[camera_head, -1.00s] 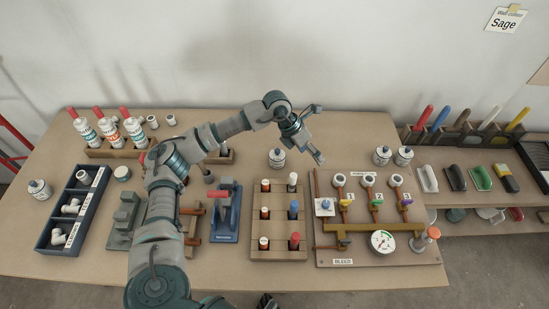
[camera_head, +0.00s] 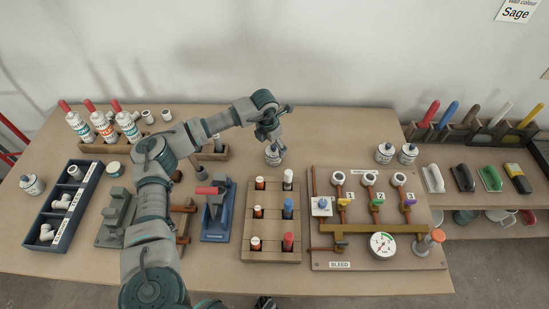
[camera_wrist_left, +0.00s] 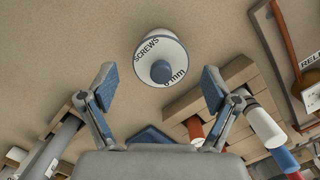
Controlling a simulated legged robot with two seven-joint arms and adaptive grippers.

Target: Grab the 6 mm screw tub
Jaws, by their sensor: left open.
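The 6 mm screw tub (camera_wrist_left: 150,45) is a small white tub with a grey-blue knob on top, and its lettering reads "SCREWS" and "6 mm" in the left wrist view. In the head view the tub (camera_head: 273,158) stands on the table behind the wooden bottle rack, its upper part partly hidden by my gripper. My left gripper (camera_head: 269,140) is over it, pointing down. In the left wrist view the open, empty left gripper (camera_wrist_left: 158,75) has its blue-padded fingers on either side of the tub's line, with the tub ahead, apart from both pads. My right gripper is not seen.
The wooden rack (camera_head: 272,199) with coloured bottles lies in front of the tub. A pipe board (camera_head: 330,262) with valves and a gauge is to the right. Similar tubs (camera_head: 384,153) stand behind that board, another (camera_head: 31,185) at far left.

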